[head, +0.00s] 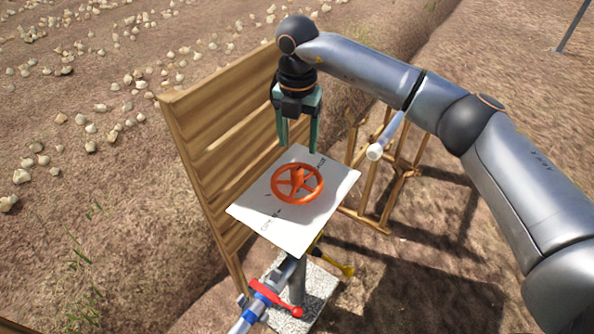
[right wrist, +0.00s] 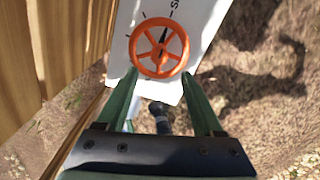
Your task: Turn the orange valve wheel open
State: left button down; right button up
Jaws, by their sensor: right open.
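The orange valve wheel (head: 297,183) lies on a white plate (head: 262,212) with printed marks, on top of a post. My right gripper (head: 298,148) hangs above the plate's far edge, fingers pointing down, apart and empty. In the right wrist view the wheel (right wrist: 159,48) shows beyond the two green fingertips (right wrist: 160,80), roughly centred between them. A dark pointer lies near the wheel's hub. The gripper appears not to touch the wheel. My left gripper is not in view.
A wooden plank panel (head: 215,140) stands close to the left of the plate. Below are a red lever (head: 275,297), a yellow handle (head: 335,264) and a blue pipe fitting (head: 253,311). A wooden frame (head: 388,190) stands behind right. Bare soil lies around.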

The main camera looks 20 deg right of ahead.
aim_at(297, 170)
notch_tip(297, 170, down, 11)
jog(key=shift+a+r+p, duration=0.1)
jog(key=shift+r+p, duration=0.1)
jog(key=shift+p, duration=0.4)
grip_shut()
